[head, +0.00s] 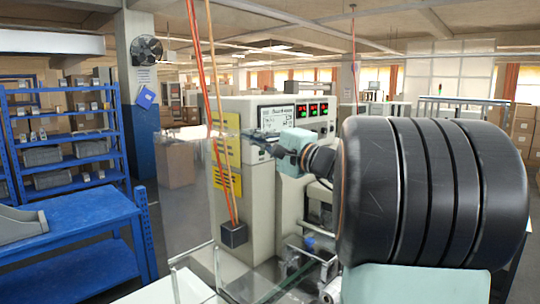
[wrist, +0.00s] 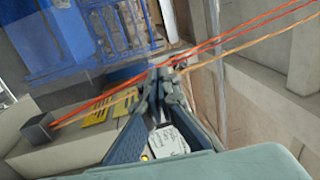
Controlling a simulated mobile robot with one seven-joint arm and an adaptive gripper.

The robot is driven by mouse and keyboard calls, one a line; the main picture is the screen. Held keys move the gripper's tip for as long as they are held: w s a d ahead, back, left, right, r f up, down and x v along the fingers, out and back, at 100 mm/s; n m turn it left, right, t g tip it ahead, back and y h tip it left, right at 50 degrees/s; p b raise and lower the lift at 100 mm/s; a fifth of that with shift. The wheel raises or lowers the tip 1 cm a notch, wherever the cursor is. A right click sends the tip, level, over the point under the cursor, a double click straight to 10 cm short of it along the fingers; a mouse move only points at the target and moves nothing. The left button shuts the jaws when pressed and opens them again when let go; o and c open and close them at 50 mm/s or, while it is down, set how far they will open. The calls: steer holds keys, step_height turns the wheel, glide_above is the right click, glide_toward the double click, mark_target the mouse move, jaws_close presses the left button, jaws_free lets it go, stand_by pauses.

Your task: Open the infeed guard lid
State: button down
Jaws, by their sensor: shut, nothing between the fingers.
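The wrapper machine (head: 262,190) is a pale cabinet with a control panel and red displays in the head view. A large clear panel (head: 185,200) stands upright at its left; it looks like the guard lid, but its hinge is hard to make out. Low clear walls (head: 190,284) show at the bottom. My gripper (head: 252,135) is shut and empty, pointing left in front of the cabinet's upper part, near the clear panel's top edge. Contact cannot be told. In the wrist view my gripper (wrist: 165,74) has its fingertips together, and the lid is not clearly seen.
Orange and red cables (head: 218,110) hang to a dark box (head: 233,235) close to my gripper. Yellow labels (head: 228,182) are on the cabinet. A blue workbench (head: 85,210) and blue shelves (head: 65,130) stand left. Rollers (head: 310,260) lie below my arm.

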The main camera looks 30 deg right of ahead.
mark_target(232, 131)
steer(key=w+a+r, duration=0.1)
steer(key=w, duration=0.1)
steer(key=w+a+r, duration=0.1)
steer(key=w, duration=0.2)
steer(key=w+r, duration=0.1)
steer(key=w, duration=0.1)
steer(key=shift+w+a+r, duration=0.2)
steer(key=shift+a+r, duration=0.15)
steer(key=shift+a, duration=0.05)
